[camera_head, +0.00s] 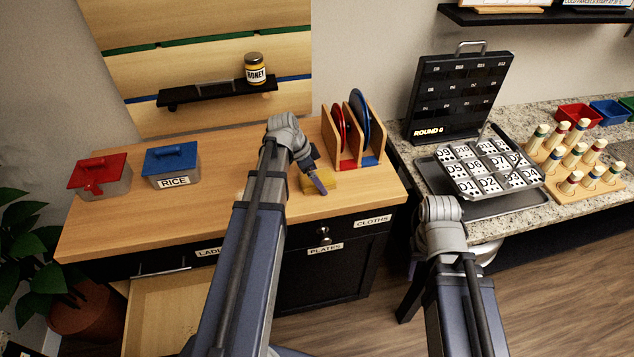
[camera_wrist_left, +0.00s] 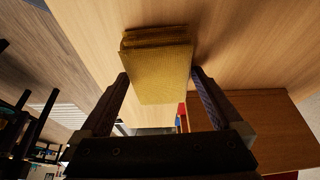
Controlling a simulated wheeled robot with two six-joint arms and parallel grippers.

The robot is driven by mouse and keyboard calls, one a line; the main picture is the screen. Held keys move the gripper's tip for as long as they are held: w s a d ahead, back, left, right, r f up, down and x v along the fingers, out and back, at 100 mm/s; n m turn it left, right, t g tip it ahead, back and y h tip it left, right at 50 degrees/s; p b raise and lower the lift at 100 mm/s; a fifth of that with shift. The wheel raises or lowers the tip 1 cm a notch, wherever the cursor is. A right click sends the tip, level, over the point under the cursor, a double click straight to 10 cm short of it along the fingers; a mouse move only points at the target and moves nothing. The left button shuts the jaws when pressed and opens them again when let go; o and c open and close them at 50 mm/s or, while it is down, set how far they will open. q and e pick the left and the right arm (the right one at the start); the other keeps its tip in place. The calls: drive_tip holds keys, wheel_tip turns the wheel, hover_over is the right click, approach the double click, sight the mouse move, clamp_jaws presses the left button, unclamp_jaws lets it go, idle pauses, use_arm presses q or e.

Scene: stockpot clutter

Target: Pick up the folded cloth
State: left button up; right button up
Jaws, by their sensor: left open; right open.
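The folded cloth (camera_head: 307,185) is a small yellow stack on the wooden counter, in front of the plate rack. In the left wrist view the cloth (camera_wrist_left: 160,72) shows its folded layers. My left gripper (camera_head: 316,181) is at the cloth, with its dark fingers partly covering it. In the left wrist view the left gripper (camera_wrist_left: 160,78) is open, with one finger on each side of the cloth. A gap to the fingers is hard to judge. My right gripper (camera_head: 437,232) is away from the cloth, by the granite counter's front edge; its fingers are hard to make out.
The plate rack (camera_head: 352,150) stands close behind the cloth. A red box (camera_head: 100,178) and a blue-lidded rice box (camera_head: 171,166) stand at the left. A honey jar (camera_head: 255,69) is on the wall shelf. A drawer (camera_head: 165,310) is open below.

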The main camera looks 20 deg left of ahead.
use_arm(q)
drive_tip(key=shift+f, duration=0.25)
drive_tip(key=c, duration=1.2)
drive_tip(key=shift+r, duration=0.2)
wheel_tip(320, 180, up, 10)
drive_tip(key=p, duration=1)
drive_tip(key=shift+r, duration=0.1)
